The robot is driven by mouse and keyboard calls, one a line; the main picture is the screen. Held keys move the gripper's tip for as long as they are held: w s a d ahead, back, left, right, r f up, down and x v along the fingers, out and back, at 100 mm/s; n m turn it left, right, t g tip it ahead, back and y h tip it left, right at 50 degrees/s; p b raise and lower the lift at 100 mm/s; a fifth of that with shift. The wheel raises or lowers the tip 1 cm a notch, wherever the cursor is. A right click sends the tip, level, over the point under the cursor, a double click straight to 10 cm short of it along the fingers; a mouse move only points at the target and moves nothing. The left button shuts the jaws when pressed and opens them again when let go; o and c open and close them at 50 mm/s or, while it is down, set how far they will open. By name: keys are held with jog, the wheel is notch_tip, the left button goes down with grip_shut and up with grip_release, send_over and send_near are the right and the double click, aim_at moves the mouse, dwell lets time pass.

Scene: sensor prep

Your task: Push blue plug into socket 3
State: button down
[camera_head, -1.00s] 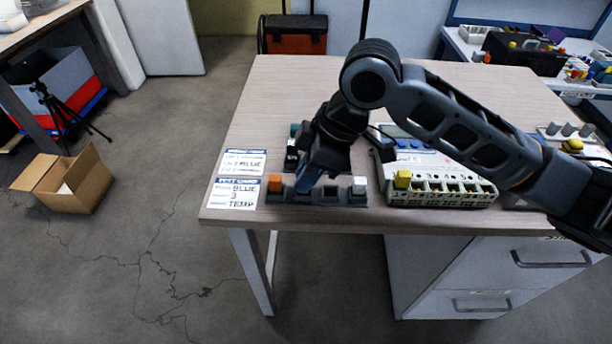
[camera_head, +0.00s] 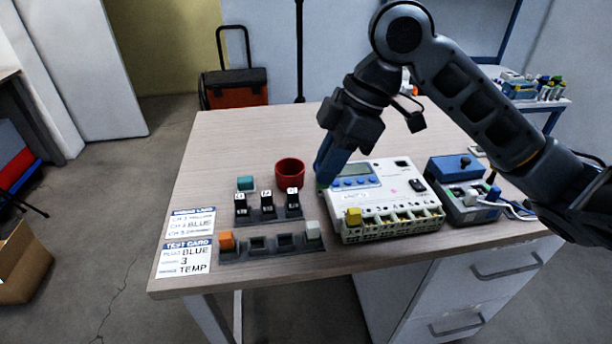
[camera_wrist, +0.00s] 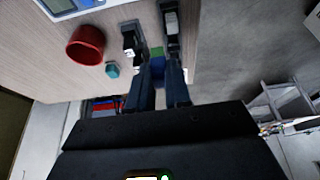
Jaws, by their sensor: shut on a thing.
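My gripper (camera_head: 322,178) is shut on the blue plug and holds it above the table, at the left edge of the white socket box (camera_head: 408,192). In the wrist view the blue plug (camera_wrist: 157,68) shows between the fingers, with a green patch just past it; the fingers hide most of it. The box has a row of sockets along its front edge. A yellow plug (camera_head: 353,216) sits in the leftmost one, and the others look empty. The test card (camera_head: 184,258) reads BLUE, 3, TEMP.
The plug rack (camera_head: 270,246) holds an orange plug (camera_head: 227,240) and a white plug (camera_head: 313,231), with two empty slots between. Behind it stand a black switch row (camera_head: 267,208), a teal plug (camera_head: 245,183) and a red cup (camera_head: 290,173). A blue-topped box (camera_head: 459,180) with cables stands right.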

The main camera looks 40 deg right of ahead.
jog(key=shift+s+d+f+b, duration=1)
jog(key=shift+s+d+b, duration=0.35)
jog(key=shift+s+b, duration=0.1)
jog(key=shift+s+d+f+b, duration=1)
jog(key=shift+s+d+b, duration=0.35)
jog(key=shift+s, duration=0.15)
jog(key=shift+s+d+f+b, duration=1)
jog(key=shift+s+d+b, duration=0.35)
jog(key=shift+s, duration=0.1)
jog(key=shift+f+b, duration=1.1)
jog(key=shift+f, duration=0.25)
dwell(0.5)
jog(key=c, duration=0.8)
grip_release()
jog(key=shift+r, duration=0.2)
jog(key=shift+r+p, duration=2.85)
jog(key=shift+r, duration=0.5)
